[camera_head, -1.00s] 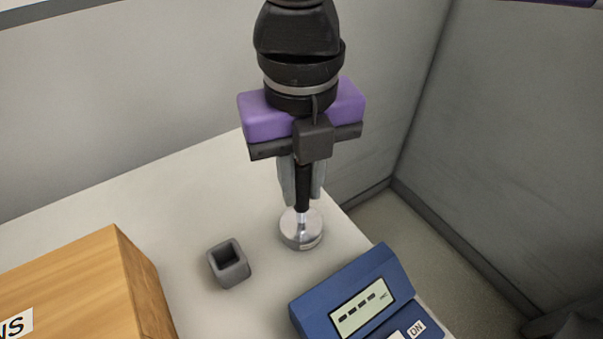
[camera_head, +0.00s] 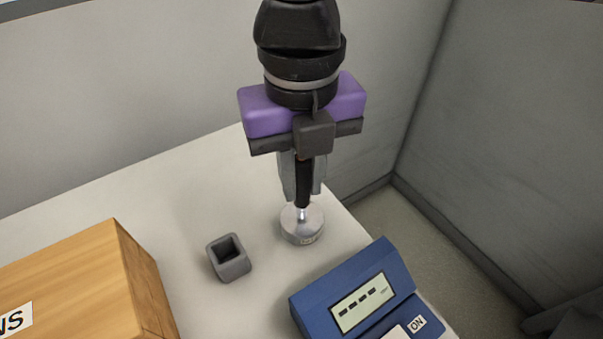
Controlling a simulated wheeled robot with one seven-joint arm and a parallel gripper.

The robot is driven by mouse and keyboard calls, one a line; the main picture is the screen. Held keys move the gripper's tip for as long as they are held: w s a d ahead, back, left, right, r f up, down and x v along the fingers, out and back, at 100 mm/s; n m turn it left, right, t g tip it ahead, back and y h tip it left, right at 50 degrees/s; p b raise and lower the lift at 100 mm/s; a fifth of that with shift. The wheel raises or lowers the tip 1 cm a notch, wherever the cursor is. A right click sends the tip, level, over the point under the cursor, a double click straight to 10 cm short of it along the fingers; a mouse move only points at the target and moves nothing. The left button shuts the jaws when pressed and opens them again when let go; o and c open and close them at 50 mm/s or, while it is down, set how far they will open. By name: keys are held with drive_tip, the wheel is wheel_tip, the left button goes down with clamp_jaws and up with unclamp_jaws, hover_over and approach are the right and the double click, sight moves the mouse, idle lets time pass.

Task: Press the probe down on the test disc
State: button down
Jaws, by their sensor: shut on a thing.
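My gripper (camera_head: 303,188) points straight down over the white table and is shut on the probe (camera_head: 303,190), a black rod with a shiny metal tip. The test disc (camera_head: 301,232) is a short silver cylinder on the table, directly below the probe. The tip appears to meet the disc's top face; whether it presses or only just touches cannot be told from this view.
A blue meter (camera_head: 312,307) with dashes on its display and an ON label stands at front right. A small grey open square holder (camera_head: 229,258) is left of the disc, empty. A wooden box (camera_head: 85,270) fills the front left. Table edge is right of the disc.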

drive_tip(key=shift+f+b, duration=0.5)
drive_tip(key=shift+b, duration=0.05)
idle(1.8)
drive_tip(key=shift+r+p, duration=1.95)
drive_tip(key=shift+r, duration=1.65)
